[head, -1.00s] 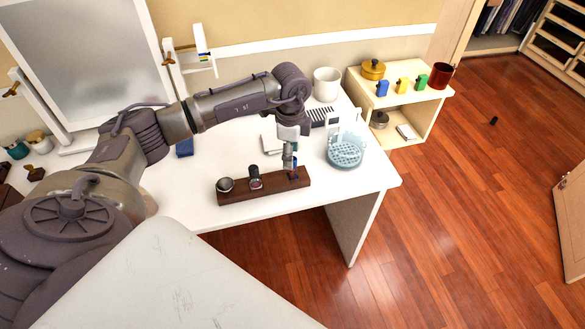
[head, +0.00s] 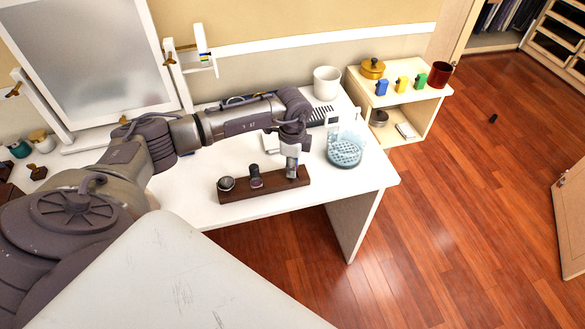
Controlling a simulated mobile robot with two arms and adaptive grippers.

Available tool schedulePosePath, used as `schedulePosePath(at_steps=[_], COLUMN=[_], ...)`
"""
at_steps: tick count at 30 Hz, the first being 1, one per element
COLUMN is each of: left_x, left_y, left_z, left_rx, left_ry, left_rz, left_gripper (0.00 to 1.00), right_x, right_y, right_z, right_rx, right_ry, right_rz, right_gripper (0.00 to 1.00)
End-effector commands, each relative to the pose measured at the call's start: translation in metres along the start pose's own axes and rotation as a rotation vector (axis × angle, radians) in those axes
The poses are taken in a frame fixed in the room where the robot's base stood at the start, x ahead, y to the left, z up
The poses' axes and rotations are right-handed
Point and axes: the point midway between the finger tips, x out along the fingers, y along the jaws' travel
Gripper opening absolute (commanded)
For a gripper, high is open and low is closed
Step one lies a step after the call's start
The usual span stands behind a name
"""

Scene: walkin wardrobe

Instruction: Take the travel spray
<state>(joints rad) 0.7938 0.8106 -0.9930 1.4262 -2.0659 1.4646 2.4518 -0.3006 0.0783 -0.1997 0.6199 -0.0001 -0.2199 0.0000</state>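A dark wooden holder (head: 240,191) lies along the front of the white table. A round silver-topped item (head: 226,184) stands at its left end and a small dark-capped item (head: 255,175) stands in its middle. My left gripper (head: 291,174) points down over the holder's right end, close to it. It covers the small item that stood there, so that item is hidden. I cannot tell whether the fingers are open or shut, nor which small item is the travel spray. My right gripper is not in view.
On the white table (head: 210,212), a blue-grey round basket (head: 345,153) stands just right of my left gripper, and a white cup (head: 326,83) stands behind. A mirror (head: 85,60) is at the back left. A low shelf (head: 415,95) with coloured items is at the right.

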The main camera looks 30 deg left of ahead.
Motion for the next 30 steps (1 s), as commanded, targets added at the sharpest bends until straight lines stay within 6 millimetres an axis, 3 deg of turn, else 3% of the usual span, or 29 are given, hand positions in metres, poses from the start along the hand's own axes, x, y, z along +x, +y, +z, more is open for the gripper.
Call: schedulePosePath(at_steps=[3, 14, 22, 30], left_x=[0.0, -0.005, -0.042, -0.077], left_y=[0.0, -0.001, -0.001, 0.032], left_z=[0.0, 0.0, 0.0, -0.056], left_rx=[0.0, 0.0, 0.001, 0.006], left_ry=[0.0, 0.001, 0.001, 0.004], left_rz=[-0.001, -0.002, -0.005, -0.002], left_gripper=[0.0, 0.0, 0.0, 0.0], right_x=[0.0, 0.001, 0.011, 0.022], right_y=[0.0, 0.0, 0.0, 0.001], right_z=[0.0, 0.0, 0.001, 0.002], right_rx=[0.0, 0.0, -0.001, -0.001], right_ry=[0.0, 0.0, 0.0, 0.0], right_rz=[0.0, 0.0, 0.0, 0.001], right_gripper=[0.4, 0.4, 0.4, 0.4])
